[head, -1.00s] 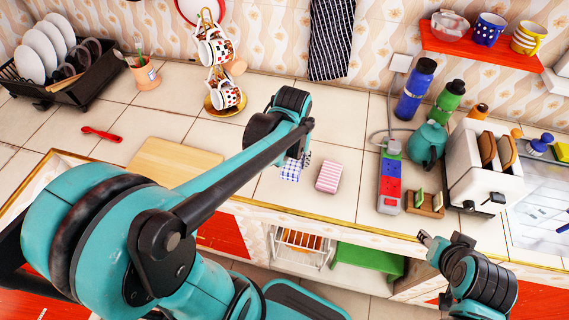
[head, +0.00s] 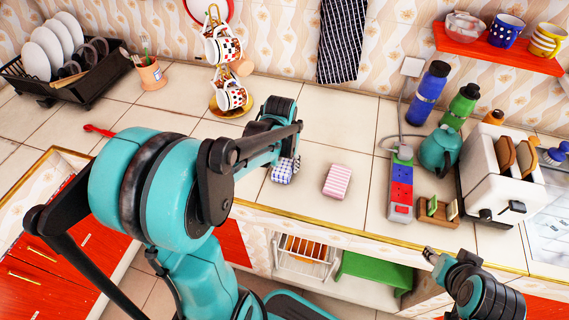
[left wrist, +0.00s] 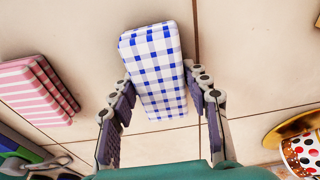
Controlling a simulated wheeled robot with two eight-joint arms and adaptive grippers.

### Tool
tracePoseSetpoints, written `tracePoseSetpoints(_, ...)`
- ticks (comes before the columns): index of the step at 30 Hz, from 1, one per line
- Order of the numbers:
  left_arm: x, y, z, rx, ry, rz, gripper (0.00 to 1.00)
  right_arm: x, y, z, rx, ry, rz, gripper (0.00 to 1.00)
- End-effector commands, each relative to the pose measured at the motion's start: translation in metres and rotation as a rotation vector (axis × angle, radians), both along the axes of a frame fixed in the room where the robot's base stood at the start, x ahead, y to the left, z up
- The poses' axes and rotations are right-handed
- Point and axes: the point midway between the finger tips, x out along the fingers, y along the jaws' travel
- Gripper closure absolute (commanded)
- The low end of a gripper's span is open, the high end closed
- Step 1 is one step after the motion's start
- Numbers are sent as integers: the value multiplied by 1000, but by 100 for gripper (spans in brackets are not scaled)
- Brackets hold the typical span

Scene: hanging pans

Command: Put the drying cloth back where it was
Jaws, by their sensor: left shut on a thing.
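A blue-and-white checked cloth (head: 283,172) shows just below my left gripper (head: 284,160) in the head view, over the tiled counter. In the left wrist view the checked cloth (left wrist: 154,72) is a folded block between the two fingers of my left gripper (left wrist: 160,98), which is shut on it. I cannot tell whether it touches the counter. A pink-and-white striped cloth (head: 337,181) lies to its right on the counter; it also shows at the left of the left wrist view (left wrist: 35,92). My right gripper (head: 431,256) is low at the right, in front of the counter; its jaw opening is unclear.
Right of the cloths are a power strip (head: 401,187), a teal kettle (head: 439,150), bottles and a toaster (head: 500,175). A mug stand (head: 229,105) is behind my left gripper. A dish rack (head: 70,85) is at the far left.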

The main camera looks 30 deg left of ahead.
Motion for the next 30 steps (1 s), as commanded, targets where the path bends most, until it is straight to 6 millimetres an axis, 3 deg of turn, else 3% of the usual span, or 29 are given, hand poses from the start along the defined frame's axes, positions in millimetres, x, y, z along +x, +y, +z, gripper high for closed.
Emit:
tracePoseSetpoints(4, 0, 0, -4, 0, 0, 0, 89, 0, 0, -4, 0, 0, 0, 60)
tracePoseSetpoints(5, 0, 0, -3, 0, 0, 0, 45, 0, 0, -3, 0, 0, 0, 60)
tracePoseSetpoints(6, 0, 0, -3, 0, 0, 0, 34, 0, 0, -2, 0, 0, 0, 60)
tracePoseSetpoints(7, 0, 0, -3, 0, 0, 0, 32, 0, 0, -2, 0, 0, 0, 60)
tracePoseSetpoints(19, -1, 0, 7, 0, 0, 0, 32, 0, 0, 4, 0, 0, 0, 60)
tracePoseSetpoints(30, -12, -3, 84, 0, 0, 0, 32, 0, 0, 37, 0, 0, 0, 60)
